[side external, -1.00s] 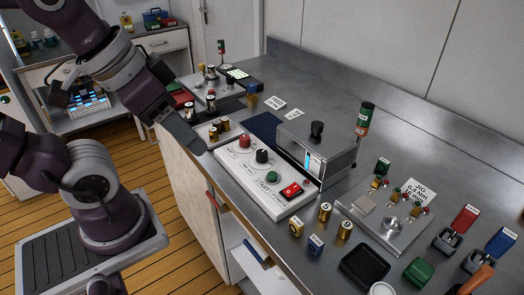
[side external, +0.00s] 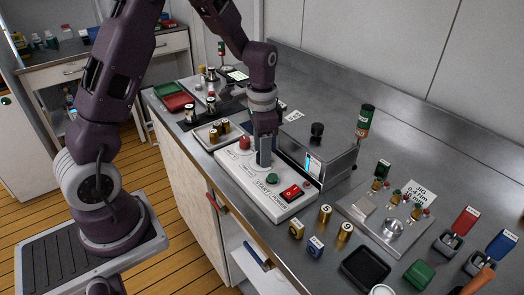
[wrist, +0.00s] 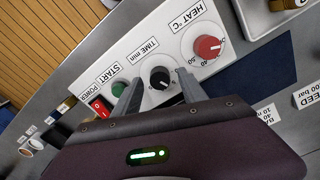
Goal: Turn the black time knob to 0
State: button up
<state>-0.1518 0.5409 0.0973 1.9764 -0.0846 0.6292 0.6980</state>
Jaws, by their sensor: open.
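The black time knob (wrist: 160,79) is on a white control panel (wrist: 150,45), beside the "TIME min" label in the wrist view. My gripper (wrist: 158,84) is open, with one finger on each side of the knob in that view; I cannot tell whether they touch it. In the side view my gripper (side external: 264,158) points down over the panel (side external: 284,208) and hides the knob. The knob's exact setting is too small to read.
On the same panel are a red heat knob (wrist: 207,46), a green start button (wrist: 119,89) and a red power switch (wrist: 100,108). A grey box with a black top knob (side external: 317,130) stands close behind the panel. A tray of brass parts (side external: 216,132) lies left of it.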

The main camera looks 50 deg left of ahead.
jog(key=shift+f, duration=0.35)
grip_shut()
jog(key=shift+n, duration=0.3)
jog(key=n, duration=0.4)
jog(key=shift+n, duration=2.1)
jog(key=shift+r, duration=0.1)
grip_release()
